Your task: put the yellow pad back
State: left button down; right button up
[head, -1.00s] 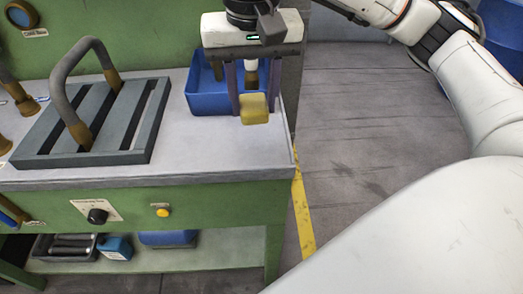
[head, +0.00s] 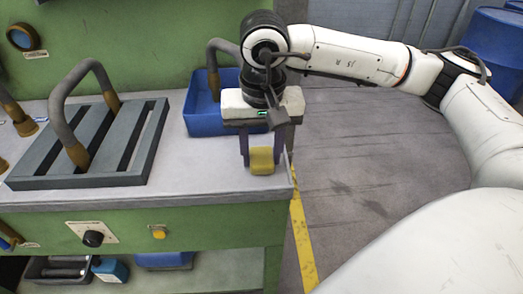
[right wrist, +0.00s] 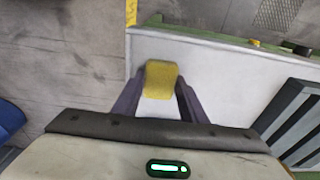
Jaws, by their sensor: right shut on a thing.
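The yellow pad (head: 262,161) is a small block between the two purple fingers of my right gripper (head: 264,150), which is shut on it. The pad is at the front right corner of the light grey bench top (head: 205,178). In the right wrist view the pad (right wrist: 160,79) sits between the fingertips, with the bench top (right wrist: 215,70) behind it. I cannot tell whether the pad touches the bench. My left gripper is not in view.
A blue bin (head: 203,115) stands behind my right gripper. A dark slatted rack (head: 147,150) with a bent grey pipe (head: 65,95) is at left. The bench front has a black knob (head: 93,239) and a yellow button (head: 158,232). Open floor (head: 350,170) lies right.

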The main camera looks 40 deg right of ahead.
aim_at(262, 162)
jog(key=shift+f, duration=0.15)
jog(key=o, duration=1)
jog(key=shift+r, duration=0.45)
jog(key=r, duration=0.3)
jog(key=s+r, duration=0.1)
jog(key=r, duration=0.7)
jog(key=shift+s+a+r, duration=0.15)
jog(key=shift+a+r, duration=0.05)
jog(key=shift+a, duration=0.2)
